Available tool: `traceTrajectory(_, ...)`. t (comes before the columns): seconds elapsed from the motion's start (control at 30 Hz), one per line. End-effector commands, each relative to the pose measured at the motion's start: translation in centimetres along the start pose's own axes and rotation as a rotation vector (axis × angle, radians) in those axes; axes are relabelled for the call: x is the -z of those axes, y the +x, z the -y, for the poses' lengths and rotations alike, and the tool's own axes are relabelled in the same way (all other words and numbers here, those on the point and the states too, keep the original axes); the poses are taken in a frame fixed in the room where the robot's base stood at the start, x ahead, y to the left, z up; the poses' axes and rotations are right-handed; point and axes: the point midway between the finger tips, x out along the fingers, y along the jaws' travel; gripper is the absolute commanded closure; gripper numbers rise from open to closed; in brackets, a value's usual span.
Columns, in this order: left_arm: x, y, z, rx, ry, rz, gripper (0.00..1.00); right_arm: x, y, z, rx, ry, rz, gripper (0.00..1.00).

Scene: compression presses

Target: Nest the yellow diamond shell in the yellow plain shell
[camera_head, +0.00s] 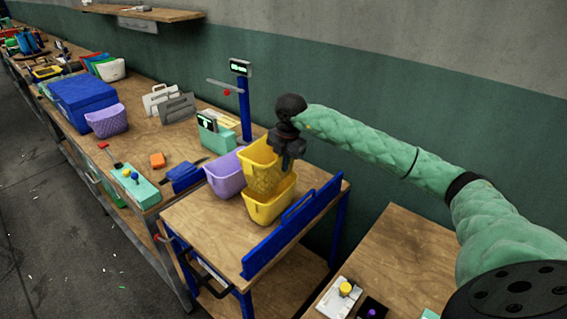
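The yellow diamond shell (262,178), with a diamond-patterned wall, is directly above the yellow plain shell (264,211). Its lower part overlaps the plain shell's opening; I cannot tell how deep it sits. The plain shell is smooth-walled and stands on the small wooden table. My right gripper (287,160) points down at the diamond shell's upper right rim and appears shut on it; its fingertips are partly hidden. My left gripper is not in view.
A purple shell (225,176) stands close on the left. A blue rail (291,229) runs along the table's right side. A blue post with a display (240,67) rises behind. A long bench at left holds a blue bin (84,101) and a patterned purple shell (107,121).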

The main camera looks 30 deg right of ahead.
Motion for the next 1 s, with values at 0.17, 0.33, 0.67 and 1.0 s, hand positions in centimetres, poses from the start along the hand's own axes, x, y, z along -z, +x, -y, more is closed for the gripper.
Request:
traceTrajectory(0.17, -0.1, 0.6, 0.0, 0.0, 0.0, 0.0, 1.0, 0.0, 0.7, 0.1, 0.0, 0.0, 0.0, 1.0)
traceTrajectory(0.33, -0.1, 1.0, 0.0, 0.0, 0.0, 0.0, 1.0, 0.0, 1.3, 0.2, 0.0, 0.0, 0.0, 1.0)
traceTrajectory(0.67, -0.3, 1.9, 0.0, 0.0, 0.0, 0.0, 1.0, 0.0, 2.3, 0.3, 0.0, 0.0, 0.0, 1.0)
traceTrajectory(1.0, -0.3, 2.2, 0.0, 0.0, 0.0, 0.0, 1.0, 0.0, 2.8, 0.4, 0.0, 0.0, 0.0, 1.0)
